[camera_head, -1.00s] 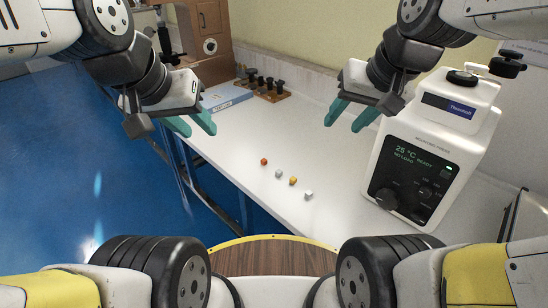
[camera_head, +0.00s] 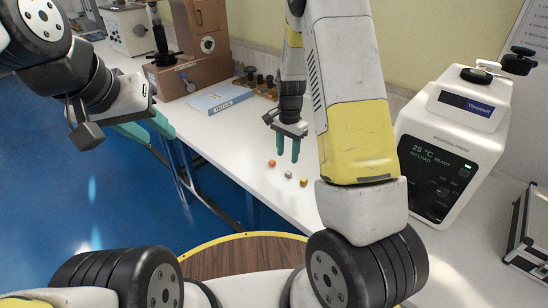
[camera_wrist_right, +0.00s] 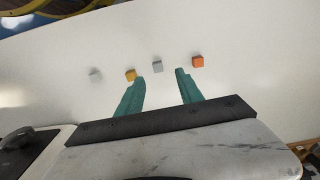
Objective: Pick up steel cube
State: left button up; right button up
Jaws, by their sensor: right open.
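Small cubes lie in a row on the white bench (camera_head: 225,135). A grey, metallic-looking cube (camera_head: 289,174) sits between an orange cube (camera_head: 272,163) and a yellow cube (camera_head: 304,182). In the right wrist view the row shows the orange cube (camera_wrist_right: 198,62), the grey cube (camera_wrist_right: 157,66), the yellow cube (camera_wrist_right: 130,75) and a paler grey cube (camera_wrist_right: 95,75). I cannot tell for sure which grey cube is steel. My right gripper (camera_head: 288,156) is open and empty above the row, its fingers (camera_wrist_right: 159,78) on either side of the grey cube's line. My left gripper (camera_head: 158,138) is open and empty, off to the left.
A white tester (camera_head: 450,150) with a dark panel stands to the right. A blue-white box (camera_head: 220,98), a rack of dark pieces (camera_head: 262,82) and a brown cabinet (camera_head: 205,35) stand at the back. A case (camera_head: 525,235) lies at the far right. The bench left of the cubes is clear.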

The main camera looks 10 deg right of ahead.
aim_at(289, 172)
jog(key=f, duration=0.8)
jog(key=shift+d, duration=0.35)
grip_shut()
